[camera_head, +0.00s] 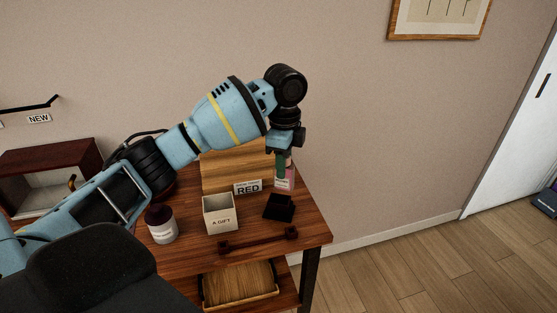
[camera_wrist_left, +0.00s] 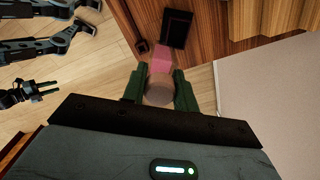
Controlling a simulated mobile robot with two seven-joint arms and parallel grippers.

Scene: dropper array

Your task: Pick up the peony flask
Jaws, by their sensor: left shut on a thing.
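A small pink flask (camera_head: 284,183) with a pale label is at the back right of the wooden table; the label is too small to read. My left gripper (camera_head: 283,162) points down from above and is shut on its top. In the left wrist view, the gripper's green fingers (camera_wrist_left: 160,92) close on both sides of a round brownish top, with the pink body of the flask (camera_wrist_left: 161,60) beyond. I cannot tell whether the flask's base touches the table.
A "RED" sign (camera_head: 247,187) stands before a wooden block (camera_head: 228,166). Open floor lies to the right.

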